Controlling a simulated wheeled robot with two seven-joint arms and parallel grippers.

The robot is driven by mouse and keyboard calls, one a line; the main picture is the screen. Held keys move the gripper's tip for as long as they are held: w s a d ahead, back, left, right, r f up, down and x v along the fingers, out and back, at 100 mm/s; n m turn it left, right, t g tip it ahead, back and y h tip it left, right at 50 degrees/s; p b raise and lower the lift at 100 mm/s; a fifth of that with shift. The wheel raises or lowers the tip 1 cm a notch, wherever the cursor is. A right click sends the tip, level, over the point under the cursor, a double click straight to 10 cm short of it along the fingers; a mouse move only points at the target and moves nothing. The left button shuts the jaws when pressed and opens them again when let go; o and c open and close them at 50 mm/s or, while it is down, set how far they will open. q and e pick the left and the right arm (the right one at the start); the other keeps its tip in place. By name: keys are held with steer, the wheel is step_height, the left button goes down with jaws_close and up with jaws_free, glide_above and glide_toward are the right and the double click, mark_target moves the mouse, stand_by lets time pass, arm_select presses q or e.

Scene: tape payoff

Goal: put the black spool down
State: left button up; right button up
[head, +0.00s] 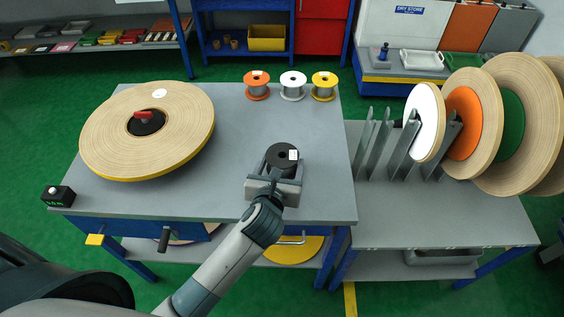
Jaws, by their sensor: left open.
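The black spool (282,154) stands upright on the grey table, near its front right part, with a small white label on its top. My left gripper (281,166) reaches in from the front, its palm just in front of the spool. Its jaws are open, one finger at each side of the spool. The spool's lower part is hidden by the gripper, so I cannot tell whether the fingers touch it. My right gripper is not in view.
Orange (257,86), white (292,86) and yellow (323,87) spools stand at the table's back edge. A large tape roll (110,140) covers the left side. A rack with big discs (463,125) stands at right. Bare table (235,125) lies around the gripper.

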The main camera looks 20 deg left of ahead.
arm_select(q)
steer(key=v, duration=1)
steer(key=shift+s+d+b, duration=0.1)
steer(key=shift+s+b, duration=0.05)
steer(key=shift+b, duration=0.15)
steer(key=shift+s+r, duration=0.15)
steer(key=shift+s, duration=0.2)
